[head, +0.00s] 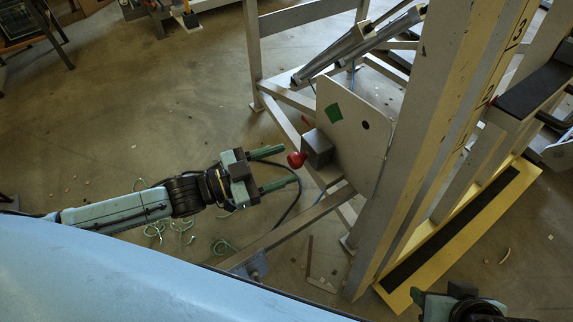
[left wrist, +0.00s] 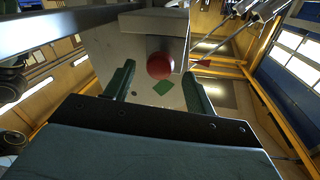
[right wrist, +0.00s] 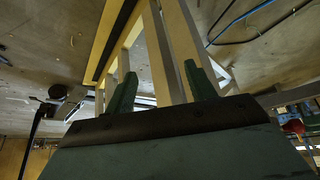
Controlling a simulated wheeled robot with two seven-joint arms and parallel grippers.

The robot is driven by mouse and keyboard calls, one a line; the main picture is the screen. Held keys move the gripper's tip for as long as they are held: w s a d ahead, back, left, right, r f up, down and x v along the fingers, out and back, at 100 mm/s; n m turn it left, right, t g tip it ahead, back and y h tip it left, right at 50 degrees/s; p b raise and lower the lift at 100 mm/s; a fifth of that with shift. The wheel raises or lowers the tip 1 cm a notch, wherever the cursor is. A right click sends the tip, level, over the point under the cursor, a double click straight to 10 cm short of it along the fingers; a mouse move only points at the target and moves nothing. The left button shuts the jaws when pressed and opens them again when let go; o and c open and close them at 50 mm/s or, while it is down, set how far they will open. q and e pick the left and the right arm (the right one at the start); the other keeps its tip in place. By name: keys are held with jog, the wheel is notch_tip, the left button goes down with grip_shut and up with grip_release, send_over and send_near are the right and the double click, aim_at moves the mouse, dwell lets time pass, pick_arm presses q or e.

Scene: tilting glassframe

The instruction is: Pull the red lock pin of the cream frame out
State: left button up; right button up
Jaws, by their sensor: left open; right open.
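The red lock pin (head: 297,160) has a round red head and sticks out of a grey block (head: 318,147) on the plate of the cream frame (head: 425,120). The pin's shaft is hidden.
The plate (head: 350,125) carries a green square (head: 334,112). Metal cylinders (head: 360,42) slant above it. A grey lower beam (head: 290,222) crosses the floor below my left gripper. A yellow base (head: 460,235) stands at right. Open floor (head: 130,110) lies at left.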

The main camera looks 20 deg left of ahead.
pick_arm(q)
jog(key=shift+x, duration=1)
pick_arm(e)
jog(key=w, duration=0.1)
jog(key=w+a+r+t, duration=0.1)
jog(key=shift+w+t, duration=0.3)
